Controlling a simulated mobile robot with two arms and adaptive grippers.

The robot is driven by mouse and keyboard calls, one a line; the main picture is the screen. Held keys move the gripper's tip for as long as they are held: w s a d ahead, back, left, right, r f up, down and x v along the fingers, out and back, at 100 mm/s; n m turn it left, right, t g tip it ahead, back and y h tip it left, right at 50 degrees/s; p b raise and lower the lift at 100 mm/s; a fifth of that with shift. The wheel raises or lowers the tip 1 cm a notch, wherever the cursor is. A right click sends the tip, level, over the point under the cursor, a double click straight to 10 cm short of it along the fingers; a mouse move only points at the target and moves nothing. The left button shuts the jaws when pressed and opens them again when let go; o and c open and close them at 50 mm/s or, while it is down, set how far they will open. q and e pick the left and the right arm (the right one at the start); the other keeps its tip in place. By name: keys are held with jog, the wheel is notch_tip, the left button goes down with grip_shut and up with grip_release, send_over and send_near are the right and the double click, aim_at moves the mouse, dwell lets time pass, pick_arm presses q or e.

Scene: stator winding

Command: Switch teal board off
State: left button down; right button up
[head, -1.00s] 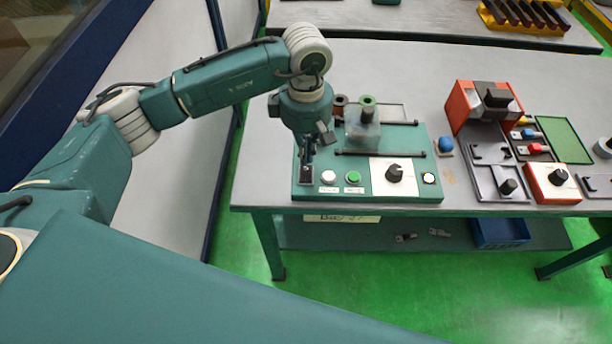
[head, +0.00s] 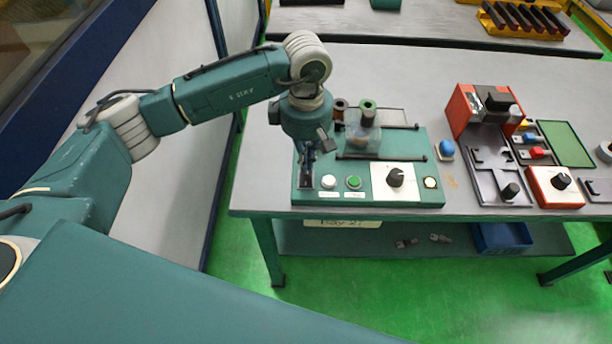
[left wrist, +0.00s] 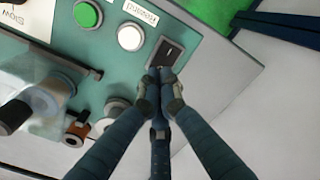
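The teal board (head: 352,167) stands on the grey table, with a white button (head: 328,181), a green button (head: 353,182) and a black dial (head: 395,176) along its front. In the left wrist view a black rocker switch (left wrist: 171,50) in a dark frame sits beside the white button (left wrist: 130,37). My left gripper (left wrist: 160,76) has its fingers together, with nothing seen between them. Its tips are at the near edge of the switch; I cannot tell whether they touch. In the head view this gripper (head: 308,177) points down at the board's front left corner and largely hides the switch. My right gripper is out of view.
A blue knob (head: 446,147), an orange machine (head: 470,108) and an orange dial box (head: 553,185) are to the right.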

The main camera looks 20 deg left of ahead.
pick_arm(q)
jog(key=shift+f+b, duration=1.15)
jog(key=shift+f, duration=0.05)
dwell(1.0)
jog(key=shift+s, duration=0.1)
jog(key=shift+r+p, duration=0.4)
jog(key=shift+r, duration=0.4)
jog(key=shift+r+p, duration=1.05)
jog(key=shift+r, duration=1.7)
jog(key=shift+f, duration=0.1)
